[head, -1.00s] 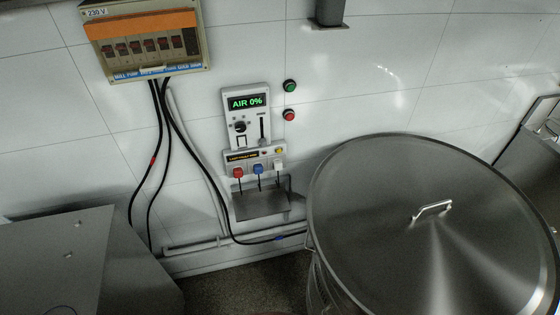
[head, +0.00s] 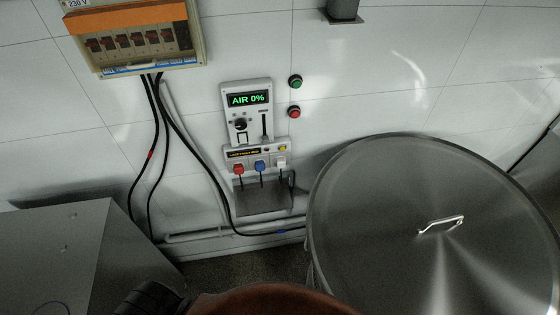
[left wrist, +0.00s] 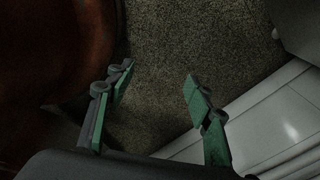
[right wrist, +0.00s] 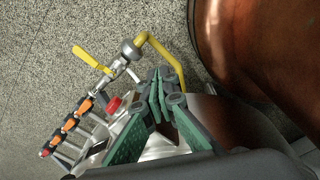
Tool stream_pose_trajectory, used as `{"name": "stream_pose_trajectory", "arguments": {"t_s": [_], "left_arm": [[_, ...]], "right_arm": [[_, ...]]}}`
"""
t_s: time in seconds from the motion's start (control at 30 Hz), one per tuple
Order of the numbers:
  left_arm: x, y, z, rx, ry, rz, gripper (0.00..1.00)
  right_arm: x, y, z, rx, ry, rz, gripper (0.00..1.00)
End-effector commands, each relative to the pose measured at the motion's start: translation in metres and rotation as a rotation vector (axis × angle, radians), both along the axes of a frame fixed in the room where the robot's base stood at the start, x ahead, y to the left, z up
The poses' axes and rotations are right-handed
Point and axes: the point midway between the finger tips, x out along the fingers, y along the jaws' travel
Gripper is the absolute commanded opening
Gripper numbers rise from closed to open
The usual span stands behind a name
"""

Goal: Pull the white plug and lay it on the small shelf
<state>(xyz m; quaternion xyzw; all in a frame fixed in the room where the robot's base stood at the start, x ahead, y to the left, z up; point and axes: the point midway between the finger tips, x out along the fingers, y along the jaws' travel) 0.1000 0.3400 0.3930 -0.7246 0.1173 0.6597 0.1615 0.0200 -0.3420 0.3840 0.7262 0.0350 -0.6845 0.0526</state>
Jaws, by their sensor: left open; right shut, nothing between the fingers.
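In the head view the white plug (head: 281,162) sits in the right socket of the strip under the AIR 0% panel. A red plug (head: 238,169) and a blue plug (head: 259,167) sit to its left. The small shelf (head: 262,198) is a grey metal ledge just below them, with dark cords hanging in front. My left gripper (left wrist: 158,88) is open and empty above the speckled floor in the left wrist view. My right gripper (right wrist: 158,100) is shut and empty in the right wrist view, in front of metal parts. Neither gripper's fingers show in the head view.
A large lidded steel vessel (head: 430,230) stands to the right of the shelf. A steel cabinet (head: 60,245) is at the left. Black cables (head: 153,150) run down the wall from the breaker box (head: 135,40). A yellow-handled valve (right wrist: 92,58) and pipe are near my right gripper.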

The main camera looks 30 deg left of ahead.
Motion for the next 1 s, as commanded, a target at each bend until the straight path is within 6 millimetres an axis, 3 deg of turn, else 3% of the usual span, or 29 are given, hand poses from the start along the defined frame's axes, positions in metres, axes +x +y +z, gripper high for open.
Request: {"name": "stream_pose_trajectory", "arguments": {"t_s": [0.03,0.1,0.23,0.47,0.7,1.0], "left_arm": [[0.03,0.0,0.022,0.022,-0.016,-0.092,0.48],[0.063,-0.001,0.043,0.061,-0.023,-0.23,0.48],[0.124,-0.002,0.083,0.147,-0.036,-0.472,0.48],[0.221,-0.004,0.164,0.333,-0.041,-0.849,0.48],[0.311,-0.011,0.261,0.561,-0.024,-1.172,0.48],[0.404,-0.025,0.396,0.883,0.039,-1.476,0.48]], "right_arm": [[0.017,0.001,0.017,0.002,-0.022,0.004,0.0],[0.033,0.003,0.03,0.003,-0.045,0.007,0.0],[0.047,0.005,0.051,0.006,-0.063,0.01,0.0],[0.036,0.005,0.084,0.006,-0.049,0.006,0.0],[0.016,0.004,0.116,0.004,-0.025,0.001,0.0],[0.03,0.002,0.156,0.003,-0.042,0.005,0.0]]}}
